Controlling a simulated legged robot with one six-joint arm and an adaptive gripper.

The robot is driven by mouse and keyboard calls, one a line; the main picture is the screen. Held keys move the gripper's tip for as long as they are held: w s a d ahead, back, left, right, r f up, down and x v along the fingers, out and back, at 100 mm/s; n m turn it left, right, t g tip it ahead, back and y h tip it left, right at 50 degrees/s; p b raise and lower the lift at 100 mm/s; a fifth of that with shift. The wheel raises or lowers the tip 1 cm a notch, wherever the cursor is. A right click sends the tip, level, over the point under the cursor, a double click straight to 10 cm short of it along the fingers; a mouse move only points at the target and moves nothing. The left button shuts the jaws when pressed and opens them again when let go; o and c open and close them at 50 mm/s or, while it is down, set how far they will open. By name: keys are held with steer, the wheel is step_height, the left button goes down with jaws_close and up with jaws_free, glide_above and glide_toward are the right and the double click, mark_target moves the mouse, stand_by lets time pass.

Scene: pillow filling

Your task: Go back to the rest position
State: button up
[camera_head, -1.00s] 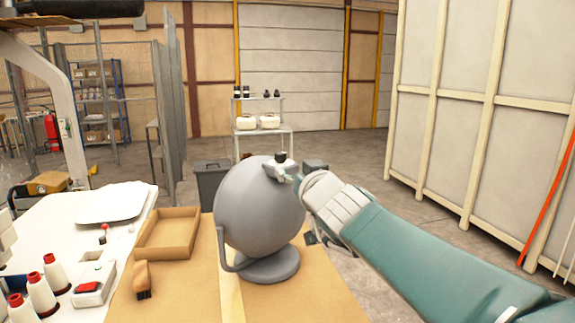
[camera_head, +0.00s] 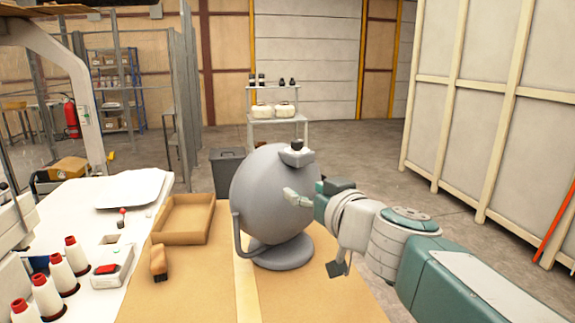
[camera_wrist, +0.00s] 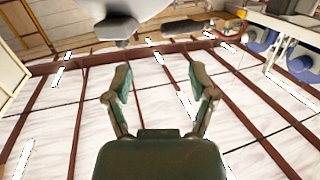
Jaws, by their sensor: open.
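My gripper (camera_head: 300,198) is in front of the right side of a large grey sphere (camera_head: 262,190) in the head view. Whether it touches the sphere cannot be told. In the wrist view its two fingers (camera_wrist: 162,84) are spread apart with nothing between them. The sphere rests on a round grey base (camera_head: 285,254) with a curved side arm.
The sphere's base stands on a tan worktop (camera_head: 205,290). To its left are an open cardboard tray (camera_head: 182,238), a brush (camera_head: 158,262) and several thread cones (camera_head: 76,254). A dark bin (camera_head: 227,172) and a white shelf (camera_head: 277,130) stand behind. Open floor lies to the right.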

steer(key=s+d+f+g+h, duration=0.1)
steer(key=s+d+f+g, duration=0.1)
steer(key=s+f+g, duration=0.7)
steer(key=s+d+f+m+h, duration=0.5)
steer(key=s+d+f+h, duration=0.2)
steer(key=s+d+f, duration=0.2)
step_height(320, 180, down, 4)
steer(key=shift+s+d+r, duration=0.25)
steer(key=shift+s+d, duration=0.15)
steer(key=shift+s, duration=0.7)
